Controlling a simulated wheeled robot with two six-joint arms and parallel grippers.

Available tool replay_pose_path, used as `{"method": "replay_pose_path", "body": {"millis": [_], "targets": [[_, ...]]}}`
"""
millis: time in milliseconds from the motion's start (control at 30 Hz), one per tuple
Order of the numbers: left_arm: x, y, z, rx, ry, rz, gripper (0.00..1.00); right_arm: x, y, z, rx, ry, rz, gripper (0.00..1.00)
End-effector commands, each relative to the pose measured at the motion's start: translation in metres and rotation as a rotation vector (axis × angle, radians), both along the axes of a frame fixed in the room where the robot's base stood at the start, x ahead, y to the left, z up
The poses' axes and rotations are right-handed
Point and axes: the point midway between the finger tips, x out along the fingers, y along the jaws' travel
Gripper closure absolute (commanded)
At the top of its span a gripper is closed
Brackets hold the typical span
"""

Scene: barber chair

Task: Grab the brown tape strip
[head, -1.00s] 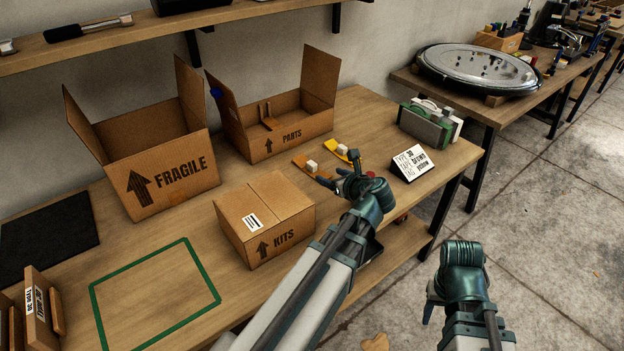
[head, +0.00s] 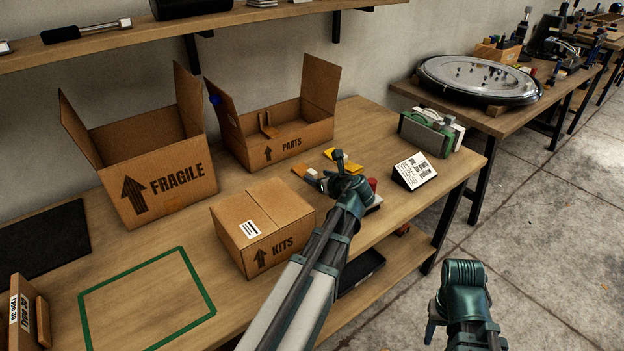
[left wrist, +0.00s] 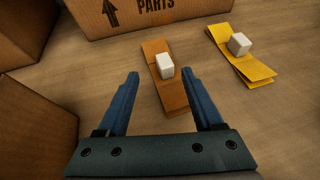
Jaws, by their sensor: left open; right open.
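The brown tape strip (left wrist: 172,94) lies on the workbench, a white block (left wrist: 165,68) on it. It shows partly in the head view (head: 302,170), the rest hidden behind my left gripper (head: 325,170). In the left wrist view my left gripper (left wrist: 160,76) is open and empty, its two blue fingers on either side of the strip in the picture, the right one closer to it. Its height above the bench is hard to tell. A yellow strip (left wrist: 258,72) with another white block (left wrist: 239,43) lies to the right. My right gripper (head: 437,318) is off the bench, over the floor.
The PARTS box (head: 305,137) stands behind the strips. The closed KITS box (head: 262,222) is left of my left arm, the FRAGILE box (head: 180,187) further left. A printed card (head: 414,171) and a green-and-white device (head: 428,132) stand to the right.

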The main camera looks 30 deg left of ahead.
Motion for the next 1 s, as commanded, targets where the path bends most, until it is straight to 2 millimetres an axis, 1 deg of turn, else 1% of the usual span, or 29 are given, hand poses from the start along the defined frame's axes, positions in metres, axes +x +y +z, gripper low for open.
{"method": "replay_pose_path", "body": {"millis": [167, 300, 433, 500, 667, 700, 767, 800, 967, 1000], "targets": [[0.009, 0.008, -0.005, 0.0, 0.0, 0.001, 0.32, 0.0, 0.0, -0.005, 0.0, 0.0, 0.0, 0.5], [0.023, 0.022, -0.011, -0.001, -0.001, 0.003, 0.32, 0.0, 0.0, -0.011, 0.0, 0.0, 0.0, 0.5], [0.031, 0.035, -0.02, -0.001, 0.001, 0.002, 0.32, 0.0, 0.0, -0.019, 0.0, 0.0, 0.0, 0.5], [0.032, 0.037, -0.02, -0.001, 0.0, 0.001, 0.32, 0.0, 0.0, -0.02, 0.0, 0.0, 0.0, 0.5], [0.031, 0.037, -0.019, -0.001, -0.001, 0.0, 0.32, 0.0, 0.0, -0.018, 0.0, 0.0, 0.0, 0.5], [0.031, 0.037, -0.019, -0.001, -0.001, 0.0, 0.34, 0.0, 0.0, -0.018, 0.0, 0.0, 0.0, 0.5], [0.031, 0.037, -0.018, -0.001, -0.001, 0.0, 0.45, 0.0, 0.0, -0.018, 0.0, 0.0, 0.0, 0.5], [0.031, 0.037, -0.018, -0.001, -0.001, 0.0, 0.52, 0.0, 0.0, -0.018, 0.0, 0.0, 0.0, 0.5], [0.031, 0.037, -0.019, -0.001, -0.001, 0.0, 0.81, 0.0, 0.0, -0.018, 0.0, 0.0, 0.0, 0.5], [0.031, 0.037, -0.019, -0.001, -0.001, 0.0, 0.88, 0.0, 0.0, -0.018, 0.0, 0.0, 0.0, 0.5]]}}
